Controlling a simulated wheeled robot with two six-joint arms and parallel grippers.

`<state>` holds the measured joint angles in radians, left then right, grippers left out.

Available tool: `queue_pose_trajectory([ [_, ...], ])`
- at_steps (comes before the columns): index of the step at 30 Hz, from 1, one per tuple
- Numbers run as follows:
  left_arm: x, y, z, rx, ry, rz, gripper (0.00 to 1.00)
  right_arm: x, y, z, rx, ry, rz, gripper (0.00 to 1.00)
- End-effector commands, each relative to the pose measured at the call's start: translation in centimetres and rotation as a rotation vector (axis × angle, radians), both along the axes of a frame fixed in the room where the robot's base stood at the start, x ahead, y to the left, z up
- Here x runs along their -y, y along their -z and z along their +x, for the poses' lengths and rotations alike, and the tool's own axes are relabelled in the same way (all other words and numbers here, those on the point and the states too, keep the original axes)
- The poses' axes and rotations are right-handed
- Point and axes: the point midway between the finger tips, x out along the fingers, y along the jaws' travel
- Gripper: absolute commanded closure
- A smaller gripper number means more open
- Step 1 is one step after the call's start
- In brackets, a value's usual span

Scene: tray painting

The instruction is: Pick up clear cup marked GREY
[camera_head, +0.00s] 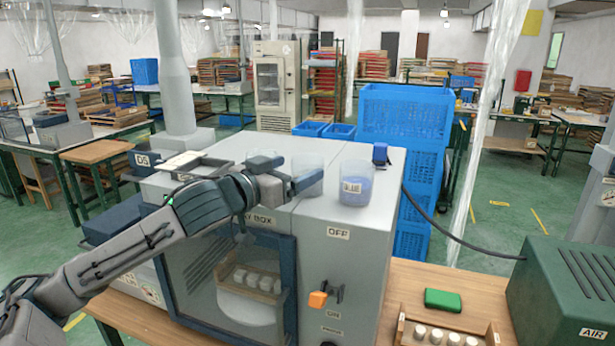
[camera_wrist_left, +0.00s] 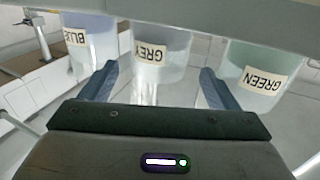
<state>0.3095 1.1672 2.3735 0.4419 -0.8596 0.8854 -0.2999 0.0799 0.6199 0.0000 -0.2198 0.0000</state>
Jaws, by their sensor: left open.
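The clear cup marked GREY (camera_wrist_left: 148,73) shows in the left wrist view between the two fingers of my left gripper (camera_wrist_left: 157,80), with a gap on each side. The gripper is open. In the head view my left gripper (camera_head: 298,184) is at a clear cup (camera_head: 309,166) on top of the grey spray box; its label is hidden there. The cup marked BLUE (camera_wrist_left: 95,42) is on one side and the cup marked GREEN (camera_wrist_left: 262,58) on the other. BLUE also shows in the head view (camera_head: 356,192), holding bluish liquid. My right gripper is not in view.
The grey box (camera_head: 338,214) has a window with small white pieces behind it and an orange switch (camera_head: 318,299). A small dark blue object (camera_head: 380,154) stands behind BLUE. Blue crates (camera_head: 405,112) are stacked behind. A green AIR unit (camera_head: 565,295) stands at right.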

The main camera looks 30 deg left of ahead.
Motion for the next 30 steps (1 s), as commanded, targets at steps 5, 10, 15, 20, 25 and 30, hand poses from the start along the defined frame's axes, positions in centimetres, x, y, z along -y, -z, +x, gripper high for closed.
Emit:
queue_pose_trajectory([
  [5,0.1,-0.4,1.0,0.001,0.000,-0.007,0.17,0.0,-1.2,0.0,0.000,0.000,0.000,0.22],
  [10,0.4,-0.3,2.0,-0.002,0.003,-0.007,0.17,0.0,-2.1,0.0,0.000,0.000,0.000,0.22],
  [15,0.5,-0.3,3.4,-0.001,0.001,-0.007,0.17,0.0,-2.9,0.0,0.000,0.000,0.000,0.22],
  [20,0.6,-0.1,4.4,-0.002,0.001,-0.004,0.17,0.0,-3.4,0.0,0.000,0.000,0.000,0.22],
  [25,0.7,0.0,4.8,-0.002,0.002,-0.001,0.17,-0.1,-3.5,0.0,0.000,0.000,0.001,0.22],
  [30,0.7,0.0,4.8,-0.002,0.002,0.000,0.17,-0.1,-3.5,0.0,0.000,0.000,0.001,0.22],
])
